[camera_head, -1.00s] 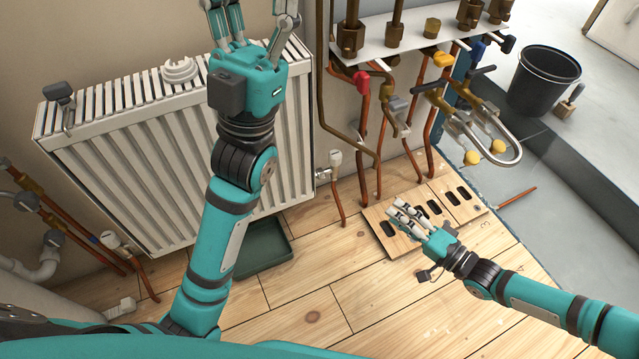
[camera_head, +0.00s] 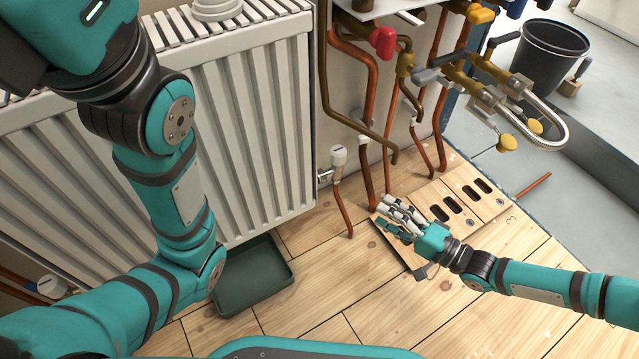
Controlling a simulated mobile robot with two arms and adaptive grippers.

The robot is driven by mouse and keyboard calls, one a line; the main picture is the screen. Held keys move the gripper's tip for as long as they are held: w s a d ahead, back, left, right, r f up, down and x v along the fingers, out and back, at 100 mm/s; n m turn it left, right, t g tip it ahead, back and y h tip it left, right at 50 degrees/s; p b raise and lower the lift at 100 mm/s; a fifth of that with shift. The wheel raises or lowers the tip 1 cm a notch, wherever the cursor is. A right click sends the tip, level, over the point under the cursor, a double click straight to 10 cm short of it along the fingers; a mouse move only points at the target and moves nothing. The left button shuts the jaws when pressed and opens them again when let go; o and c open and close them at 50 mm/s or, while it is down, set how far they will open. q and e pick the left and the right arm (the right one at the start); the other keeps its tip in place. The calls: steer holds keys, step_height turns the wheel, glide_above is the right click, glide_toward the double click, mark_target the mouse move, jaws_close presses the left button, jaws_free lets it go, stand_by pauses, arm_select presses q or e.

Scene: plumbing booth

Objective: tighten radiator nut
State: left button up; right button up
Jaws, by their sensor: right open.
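The white radiator (camera_head: 245,120) fills the left and middle of the view. At its lower right a small valve with a white cap (camera_head: 338,156) joins a copper pipe. The radiator nut (camera_head: 324,176) seems to be the small metal fitting between valve and radiator; its detail is too small to read. My left gripper shows only its teal body at the top left, in front of the radiator; its fingers are cut off by the frame. My right gripper (camera_head: 389,215) is open and empty above the wooden board, to the right of and below the valve.
A dark green tray (camera_head: 222,300) lies on the wooden floor under the radiator. Copper pipes with a red-handled valve (camera_head: 383,42) rise right of the radiator. A slotted wooden board (camera_head: 470,222) lies below them. A black bucket (camera_head: 548,58) stands at the upper right.

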mark_target(323, 180)
steer(key=b+x, duration=0.3)
steer(key=x, duration=0.3)
steer(key=b+x, duration=0.3)
steer(key=x, duration=0.2)
steer(key=f+b+x, duration=0.1)
steer(key=b+x, duration=0.2)
steer(key=x, duration=0.3)
steer(key=shift+w+a, duration=0.1)
steer(key=shift+a, duration=0.2)
steer(key=shift+r, duration=0.1)
steer(key=c, duration=1.1)
steer(key=shift+c, duration=0.2)
